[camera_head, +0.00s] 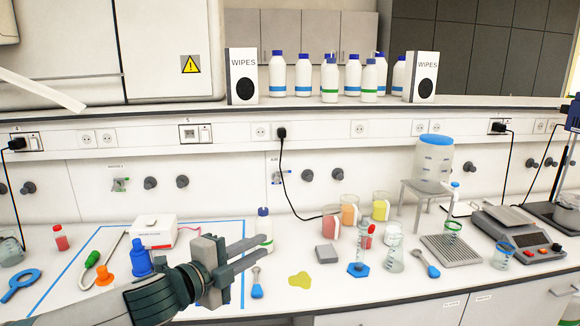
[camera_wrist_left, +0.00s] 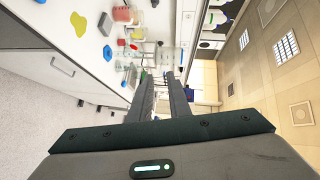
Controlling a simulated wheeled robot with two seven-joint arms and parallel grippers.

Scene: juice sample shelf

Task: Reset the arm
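My left gripper (camera_head: 265,247) reaches in from the lower left over the front of the bench. Its two fingers point right with a gap between them, and nothing is held. In the left wrist view the same fingers (camera_wrist_left: 160,80) stand apart and empty. A white bottle with a dark blue cap (camera_head: 264,225) stands behind the fingers in the head view, partly hidden by them. I cannot tell how far apart they are. My right gripper is in neither view.
Beakers of red (camera_head: 331,222), orange (camera_head: 350,209) and yellow liquid (camera_head: 380,206) stand right of the gripper. A yellow spill-like patch (camera_head: 300,281) lies on the bench. A blue bottle (camera_head: 140,258) is near my arm. White bottles (camera_head: 353,76) line the shelf above.

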